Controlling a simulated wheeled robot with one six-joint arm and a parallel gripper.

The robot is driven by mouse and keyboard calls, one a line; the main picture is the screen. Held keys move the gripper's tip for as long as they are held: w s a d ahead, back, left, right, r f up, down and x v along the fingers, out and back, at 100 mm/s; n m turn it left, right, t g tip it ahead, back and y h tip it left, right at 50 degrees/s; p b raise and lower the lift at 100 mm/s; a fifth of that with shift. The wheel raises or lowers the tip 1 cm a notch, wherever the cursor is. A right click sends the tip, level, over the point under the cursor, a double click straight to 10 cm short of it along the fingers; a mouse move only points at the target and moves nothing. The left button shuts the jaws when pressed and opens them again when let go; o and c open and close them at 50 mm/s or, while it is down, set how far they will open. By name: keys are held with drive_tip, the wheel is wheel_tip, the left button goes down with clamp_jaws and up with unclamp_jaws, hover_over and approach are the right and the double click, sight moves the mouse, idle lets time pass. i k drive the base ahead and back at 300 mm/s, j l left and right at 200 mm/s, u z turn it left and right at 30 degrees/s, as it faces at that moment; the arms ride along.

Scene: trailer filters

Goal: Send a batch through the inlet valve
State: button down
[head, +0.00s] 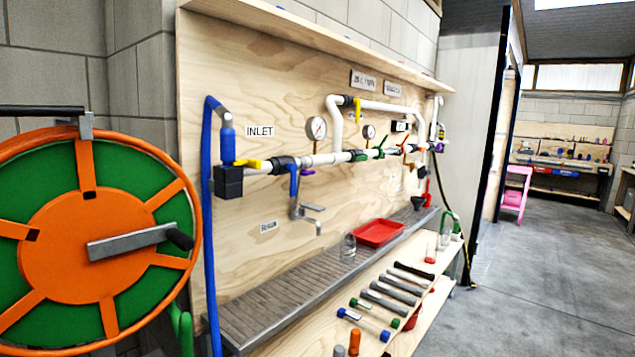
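The white INLET label (260,131) is on the plywood panel. Below it, a yellow valve handle (249,163) lies roughly along the white pipe (326,158), next to a dark block (229,182). A blue upright fitting (227,137) stands on the block, joined to a blue hose (207,230) running down the panel. A round gauge (316,128) sits on the pipe to the right. A blue-handled tap (304,208) hangs below the pipe. I cannot tell whether the valve is open. My gripper is not in this view.
A large orange and green reel (90,235) with a grey crank fills the left. A slatted drain shelf (290,296) holds a clear glass (348,248) and a red tray (380,233). A lower shelf holds several filter tubes (384,303). The concrete floor (540,285) at right is clear.

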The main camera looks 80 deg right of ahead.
sight(292, 168)
drive_tip(key=z, duration=2.05)
drive_tip(key=i+l+z, duration=0.1)
drive_tip(key=l, duration=0.35)
drive_tip(key=i+l+z, duration=0.1)
drive_tip(key=i+l, duration=0.25)
drive_tip(key=i+l+z, duration=0.1)
drive_tip(key=i+l, duration=0.15)
drive_tip(key=l, duration=0.25)
drive_tip(key=i+l+z, duration=0.15)
drive_tip(key=l, duration=0.25)
drive_tip(key=i, duration=0.1)
